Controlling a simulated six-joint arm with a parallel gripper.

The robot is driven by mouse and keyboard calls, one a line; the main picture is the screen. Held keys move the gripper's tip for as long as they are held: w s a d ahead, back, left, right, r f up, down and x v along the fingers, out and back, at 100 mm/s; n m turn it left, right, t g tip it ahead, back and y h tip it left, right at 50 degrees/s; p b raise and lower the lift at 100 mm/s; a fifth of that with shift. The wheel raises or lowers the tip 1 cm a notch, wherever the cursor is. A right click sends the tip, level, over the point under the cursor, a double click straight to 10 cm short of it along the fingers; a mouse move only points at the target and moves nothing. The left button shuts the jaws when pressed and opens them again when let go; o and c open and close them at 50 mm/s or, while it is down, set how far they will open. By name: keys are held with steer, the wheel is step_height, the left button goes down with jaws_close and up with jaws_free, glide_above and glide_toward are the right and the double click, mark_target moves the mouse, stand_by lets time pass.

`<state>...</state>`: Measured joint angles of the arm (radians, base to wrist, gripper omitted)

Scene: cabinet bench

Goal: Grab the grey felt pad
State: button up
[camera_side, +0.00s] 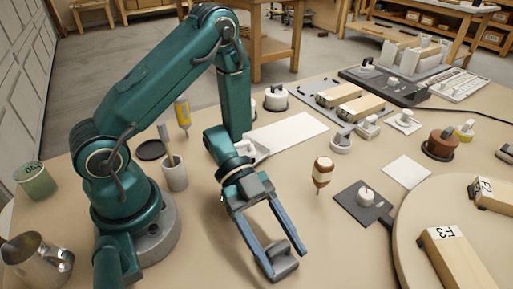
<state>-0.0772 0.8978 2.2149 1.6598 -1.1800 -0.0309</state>
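My gripper (285,265) is low over the front middle of the bench, with its two long blue-grey fingers spread wide. A small grey block (284,259) with a raised top lies between the fingertips. It may be the grey felt pad, but I cannot be sure. The left finger is very close to it; I cannot tell whether either finger touches it. A flat dark grey square (350,205) lies to the right of the gripper, with a small white piece with a red mark (366,194) on it.
A round board (412,225) with labelled wooden blocks (452,262) fills the right front. A grey cup (174,174), metal jug (38,262) and green jar (36,181) stand left. The bench front beside the gripper is clear.

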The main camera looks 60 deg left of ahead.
jaws_close()
steer(key=shift+r, duration=0.15)
